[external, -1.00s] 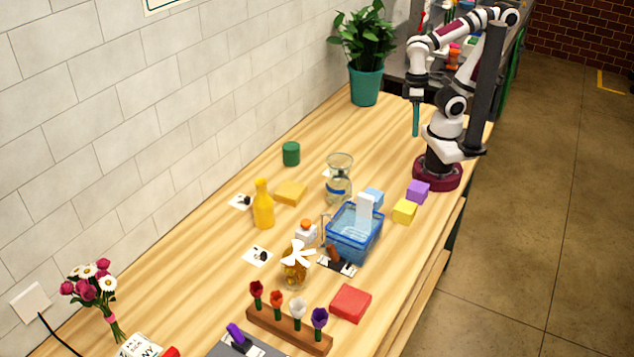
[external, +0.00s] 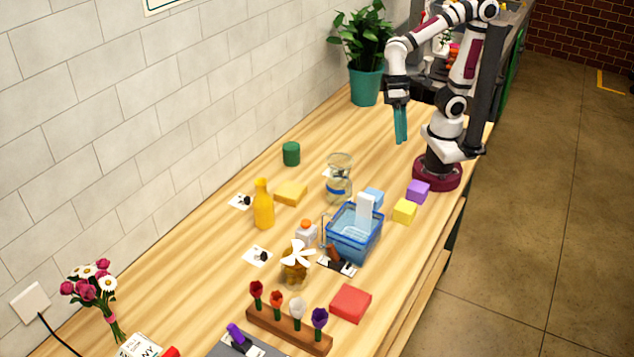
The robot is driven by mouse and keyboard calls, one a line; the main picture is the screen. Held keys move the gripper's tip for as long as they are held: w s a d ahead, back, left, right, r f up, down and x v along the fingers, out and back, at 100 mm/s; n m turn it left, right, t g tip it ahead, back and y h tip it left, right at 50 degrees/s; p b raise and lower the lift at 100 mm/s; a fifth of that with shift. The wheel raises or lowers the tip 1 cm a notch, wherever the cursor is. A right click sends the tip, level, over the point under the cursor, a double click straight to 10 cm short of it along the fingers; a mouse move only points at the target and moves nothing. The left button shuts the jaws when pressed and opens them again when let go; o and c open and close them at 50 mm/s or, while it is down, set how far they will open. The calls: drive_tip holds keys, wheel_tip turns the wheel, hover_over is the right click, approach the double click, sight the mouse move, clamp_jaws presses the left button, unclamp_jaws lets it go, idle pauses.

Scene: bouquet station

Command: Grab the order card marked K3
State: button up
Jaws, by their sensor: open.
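Small white cards lie flat on the wooden table: one left of the yellow bottle (external: 239,202), one nearer the front (external: 257,256), and a partly hidden one behind the glass vase (external: 326,173). Each of the first two bears a dark mark, too small to read, so I cannot tell which card, if any, is marked K3. My gripper (external: 400,138) points down with teal fingers, in the air over the far part of the table. It is open and empty, well apart from the cards.
A glass vase (external: 339,190), yellow bottle (external: 263,208) and blue bin (external: 352,240) crowd the middle. A green cylinder (external: 291,154), yellow block (external: 404,210) and purple block (external: 418,192) stand around them. A flower rack (external: 290,333) is in front.

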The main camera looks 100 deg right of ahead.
drive_tip(key=w+a+m+t+y, duration=0.1)
drive_tip(key=w+a+m+y, duration=0.3)
drive_tip(key=w, duration=0.6)
drive_tip(key=m+t, duration=0.7)
drive_tip(key=m, duration=0.8)
hover_over(258, 256)
drive_tip(key=s+d, duration=0.3)
drive_tip(key=s, duration=0.3)
drive_tip(key=f, duration=2.1)
drive_tip(key=shift+w+a+f, duration=0.15)
drive_tip(key=shift+w+a, duration=0.05)
drive_tip(key=x, duration=0.5)
drive_tip(key=shift+w, duration=0.1)
clamp_jaws()
